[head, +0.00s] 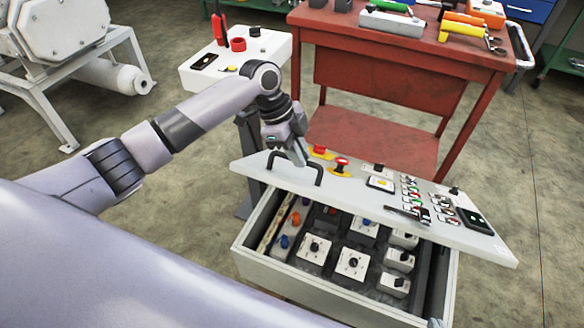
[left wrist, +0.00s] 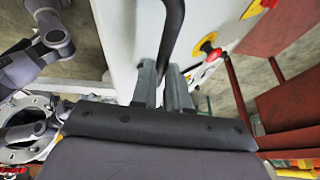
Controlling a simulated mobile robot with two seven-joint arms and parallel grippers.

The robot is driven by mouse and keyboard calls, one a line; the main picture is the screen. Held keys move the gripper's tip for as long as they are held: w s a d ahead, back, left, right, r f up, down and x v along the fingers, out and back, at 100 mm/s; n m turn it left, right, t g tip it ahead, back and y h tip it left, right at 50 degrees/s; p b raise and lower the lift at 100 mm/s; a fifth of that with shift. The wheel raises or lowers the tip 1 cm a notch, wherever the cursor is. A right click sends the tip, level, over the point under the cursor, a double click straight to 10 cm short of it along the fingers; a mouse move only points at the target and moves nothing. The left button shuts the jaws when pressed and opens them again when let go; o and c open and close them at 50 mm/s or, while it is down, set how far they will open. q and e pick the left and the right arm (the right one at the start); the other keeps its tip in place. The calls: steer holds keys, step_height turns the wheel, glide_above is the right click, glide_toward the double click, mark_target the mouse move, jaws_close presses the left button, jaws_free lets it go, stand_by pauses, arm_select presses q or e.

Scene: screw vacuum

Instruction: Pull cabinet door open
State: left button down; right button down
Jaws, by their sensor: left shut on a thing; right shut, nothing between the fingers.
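The cabinet door (head: 350,190) is a pale panel with buttons and switches on its face. It sits raised and askew over the cabinet box (head: 320,292), whose inside shows below it. A black bar handle (head: 318,172) stands at the door's left end. My left gripper (head: 301,158) is shut on this handle. In the left wrist view the black handle (left wrist: 173,35) runs down between the two grey fingers (left wrist: 163,85), with the pale door face behind. I cannot make out my right gripper in either view.
Inside the box are several switch blocks (head: 352,263). A red bench (head: 390,52) with tools stands behind the door. A white control box (head: 262,46) stands at the back, left of the bench. Grey machinery (head: 60,40) is at upper left. Floor is clear at right.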

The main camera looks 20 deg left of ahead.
arm_select(q)
steer(key=shift+w+r, duration=0.2)
steer(key=shift+w, duration=0.6)
steer(key=c, duration=1.5)
jaws_free()
steer(key=shift+f, duration=0.1)
steer(key=shift+c, duration=0.2)
steer(key=o, duration=0.4)
steer(key=shift+w+f, duration=0.1)
steer(key=shift+f, duration=0.05)
steer(key=shift+w, duration=0.15)
steer(key=shift+p+v, duration=0.5)
steer(key=shift+v, duration=3.15)
steer(key=shift+d, duration=0.15)
